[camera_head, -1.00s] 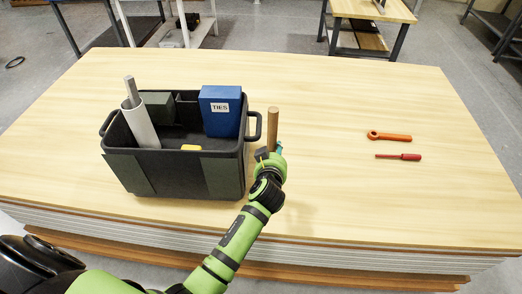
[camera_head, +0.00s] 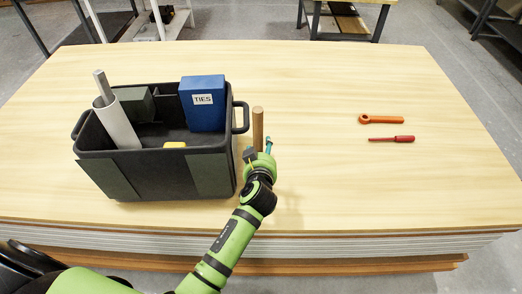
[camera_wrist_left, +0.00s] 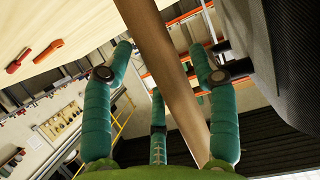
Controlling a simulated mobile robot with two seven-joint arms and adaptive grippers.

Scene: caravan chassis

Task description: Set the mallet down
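The mallet shows as a brown wooden handle (camera_head: 257,128) standing close to upright just right of the black tote. Its head is hidden in both views. My left gripper (camera_head: 260,154), green with teal fingers, is around the lower part of the handle. In the left wrist view the handle (camera_wrist_left: 168,65) runs between the spread, fairly straight teal fingers (camera_wrist_left: 162,62), with gaps at their tips, so the gripper looks open. I cannot tell whether the mallet rests on the table (camera_head: 330,180). My right gripper is out of view.
The black tote (camera_head: 152,180) stands close left of my gripper, holding a grey tube (camera_head: 118,125), a blue TIES box (camera_head: 202,104) and a yellow item (camera_head: 174,144). An orange wrench (camera_head: 382,119) and red screwdriver (camera_head: 392,139) lie at right. The table between is clear.

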